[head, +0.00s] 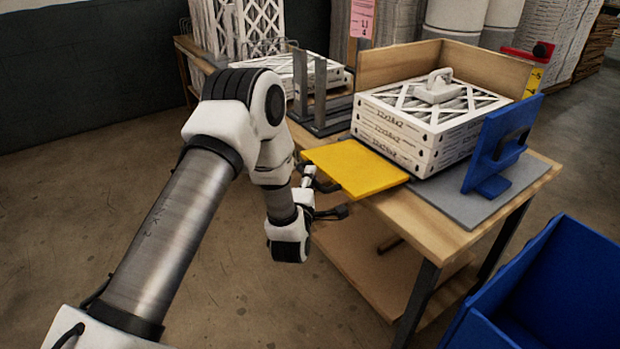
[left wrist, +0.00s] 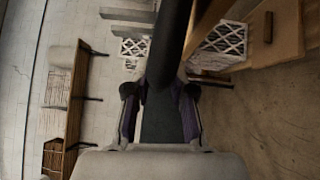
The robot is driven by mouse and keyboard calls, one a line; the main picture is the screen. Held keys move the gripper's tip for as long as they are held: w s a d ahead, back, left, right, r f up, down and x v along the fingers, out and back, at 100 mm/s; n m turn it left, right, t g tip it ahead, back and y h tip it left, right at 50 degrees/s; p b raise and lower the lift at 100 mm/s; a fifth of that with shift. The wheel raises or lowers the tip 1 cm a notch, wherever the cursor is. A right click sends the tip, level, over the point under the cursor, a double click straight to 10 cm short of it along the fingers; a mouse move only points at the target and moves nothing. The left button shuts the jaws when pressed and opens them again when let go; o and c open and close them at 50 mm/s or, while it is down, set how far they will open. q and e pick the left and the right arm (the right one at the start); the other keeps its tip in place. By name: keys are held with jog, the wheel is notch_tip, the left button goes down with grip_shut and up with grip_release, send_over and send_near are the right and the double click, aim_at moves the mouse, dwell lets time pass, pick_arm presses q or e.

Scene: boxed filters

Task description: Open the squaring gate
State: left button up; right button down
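A flat yellow plate (head: 355,167) sticks out level past the table's near left edge, beside a stack of white-framed filters (head: 430,120). No label shows which of these is the squaring gate. My left gripper (head: 331,198) is by the yellow plate's near left edge, its fingers spread. Its fingers also show apart in the left wrist view (left wrist: 159,105), with a dark shape between them that I cannot identify. Contact with the yellow plate is unclear. My right gripper is out of view.
The stack stands on a wooden table (head: 440,238) against a wooden back fence (head: 450,62). A grey upright rack (head: 320,95) is left of it. A blue bin (head: 550,290) stands at lower right. The floor left of the table is clear.

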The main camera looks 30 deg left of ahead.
pick_arm(q)
grip_shut()
jog(key=shift+m+g+h, duration=0.3)
jog(key=shift+m+g, duration=0.3)
jog(key=r+p, duration=0.2)
jog(key=r, duration=0.1)
jog(key=r+p, duration=0.1)
jog(key=shift+w+d+r+p, duration=0.15)
jog(key=shift+w+p, duration=0.15)
jog(key=shift+p, duration=0.05)
jog(key=o, duration=0.7)
grip_release()
jog(key=shift+c, duration=0.2)
jog(key=v, duration=1.2)
